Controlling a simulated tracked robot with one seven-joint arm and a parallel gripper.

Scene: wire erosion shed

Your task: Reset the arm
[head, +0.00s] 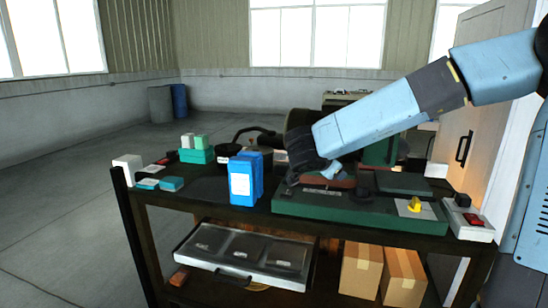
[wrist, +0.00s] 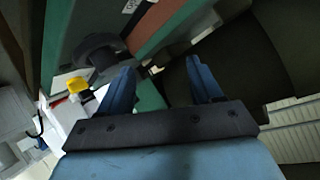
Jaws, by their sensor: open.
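My arm reaches in from the right in the head view, and its light blue links slope down to the left over the table. My gripper (head: 331,170) is low over the green machine (head: 330,208), close to its dark and reddish-brown parts. In the wrist view my gripper (wrist: 163,68) has its two blue fingers spread apart, with nothing between them. Green and reddish-brown machine parts and a dark round part lie beyond the fingers. I cannot tell whether a finger touches the machine.
A blue container (head: 241,180) stands left of the machine. Teal boxes (head: 197,156) and a white box (head: 127,168) are farther left. A yellow knob (head: 415,205) and a switch box (head: 468,224) sit at the right. A tray (head: 245,262) and cardboard boxes (head: 361,270) are below.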

